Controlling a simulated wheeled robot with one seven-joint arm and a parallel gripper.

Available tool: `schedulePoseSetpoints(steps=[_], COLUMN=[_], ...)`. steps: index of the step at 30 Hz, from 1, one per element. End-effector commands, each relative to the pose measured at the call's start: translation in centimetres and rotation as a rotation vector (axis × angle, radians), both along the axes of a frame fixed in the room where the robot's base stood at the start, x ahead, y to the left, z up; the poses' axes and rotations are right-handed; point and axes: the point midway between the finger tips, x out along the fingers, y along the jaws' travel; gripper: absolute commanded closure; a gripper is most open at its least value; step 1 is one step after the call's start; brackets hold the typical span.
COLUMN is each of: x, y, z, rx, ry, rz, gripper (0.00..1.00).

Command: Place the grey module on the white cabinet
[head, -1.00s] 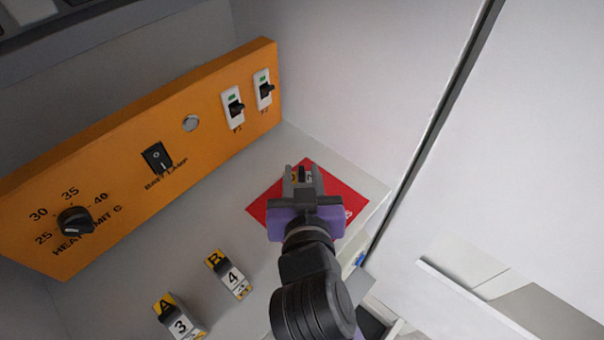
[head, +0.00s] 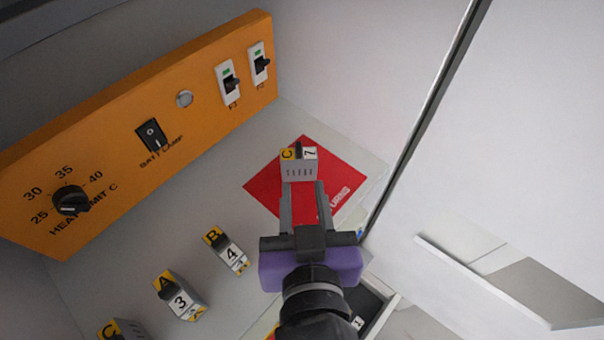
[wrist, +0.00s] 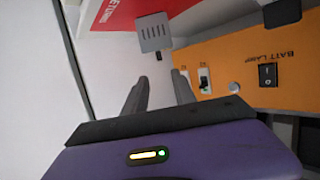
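A grey module marked C and 7 (head: 299,170) stands on the red mat (head: 345,178), on the pale surface of the cabinet (head: 205,205). It also shows in the wrist view (wrist: 153,39), beyond the fingertips. My gripper (head: 304,190) is open and empty, on the near side of this module, with its fingers apart and pointing at it. The fingers show apart in the wrist view (wrist: 160,78). Other grey modules stand at the left: one marked B and 4 (head: 229,252), one marked A and 3 (head: 181,298), and one marked C (head: 125,330), partly cut off.
An orange panel (head: 110,165) with a knob (head: 71,200), a rocker switch (head: 151,135) and two breakers stands along the back left. A white wall (head: 350,60) closes the far side. A white panel (head: 500,150) stands at the right. My arm partly hides an open drawer (head: 385,315).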

Motion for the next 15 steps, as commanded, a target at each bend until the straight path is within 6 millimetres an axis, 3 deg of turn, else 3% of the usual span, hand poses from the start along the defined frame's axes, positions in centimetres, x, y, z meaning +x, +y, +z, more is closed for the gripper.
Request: schedulePoseSetpoints(steps=[11,15], x=[-0.6,-0.7], y=[-0.2,-1.3], z=[0.0,-1.6], rx=[-0.001,-0.028], ry=[0.001,0.01], rz=[0.0,0.019], gripper=[0.68,0.68])
